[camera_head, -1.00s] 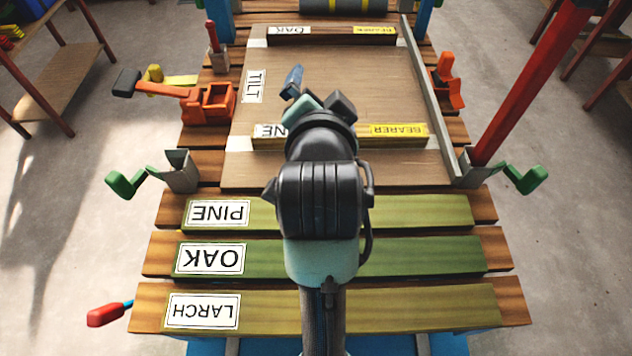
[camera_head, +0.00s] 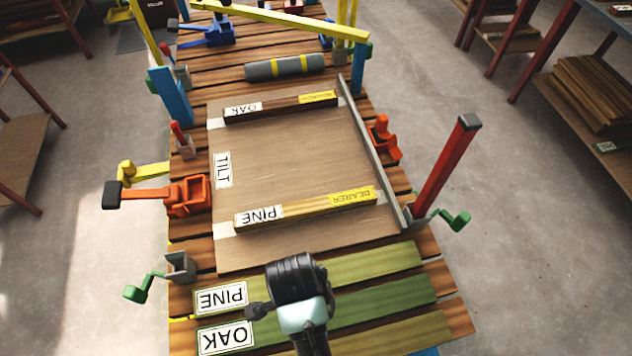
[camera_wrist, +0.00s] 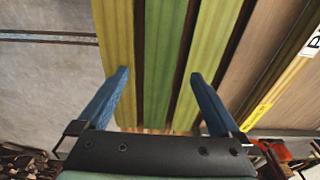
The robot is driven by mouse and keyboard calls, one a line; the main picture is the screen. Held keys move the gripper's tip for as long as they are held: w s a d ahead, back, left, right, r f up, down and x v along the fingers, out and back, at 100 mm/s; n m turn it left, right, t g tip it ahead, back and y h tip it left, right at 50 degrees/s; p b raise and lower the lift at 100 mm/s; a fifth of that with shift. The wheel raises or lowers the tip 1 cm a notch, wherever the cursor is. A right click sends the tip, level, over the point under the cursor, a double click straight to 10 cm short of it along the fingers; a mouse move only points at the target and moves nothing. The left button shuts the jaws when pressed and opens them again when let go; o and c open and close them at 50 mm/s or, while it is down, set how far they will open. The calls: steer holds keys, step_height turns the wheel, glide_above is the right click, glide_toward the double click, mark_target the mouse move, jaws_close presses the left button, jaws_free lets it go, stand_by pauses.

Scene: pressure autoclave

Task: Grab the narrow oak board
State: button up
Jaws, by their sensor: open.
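The oak board (camera_head: 385,307) is a long green plank with a white OAK label at its left end, on the slatted bench in the head view. It lies between the yellower pine board (camera_head: 385,265) and the larch board (camera_head: 430,333). My arm covers part of these boards. In the wrist view the oak board (camera_wrist: 158,60) is the middle green strip. My gripper (camera_wrist: 159,74) is open, with its blue fingers on either side of that strip and nothing between them that I can see gripped. The height of the fingertips above the boards is hard to tell.
A wooden panel (camera_head: 290,170) with a TILT label carries an oak bearer (camera_head: 280,107) and a pine bearer (camera_head: 305,210). A red post (camera_head: 445,170) rises at the right edge. Green cranks (camera_head: 140,290) and an orange clamp (camera_head: 188,196) flank the bench. A yellow bar (camera_head: 285,18) crosses the far end.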

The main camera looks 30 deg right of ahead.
steer(key=f, duration=0.6)
steer(key=shift+d+f+b, duration=0.1)
steer(key=shift+d+b, duration=0.2)
steer(key=shift+f, duration=2.65)
steer(key=shift+w+r, duration=0.1)
jaws_close()
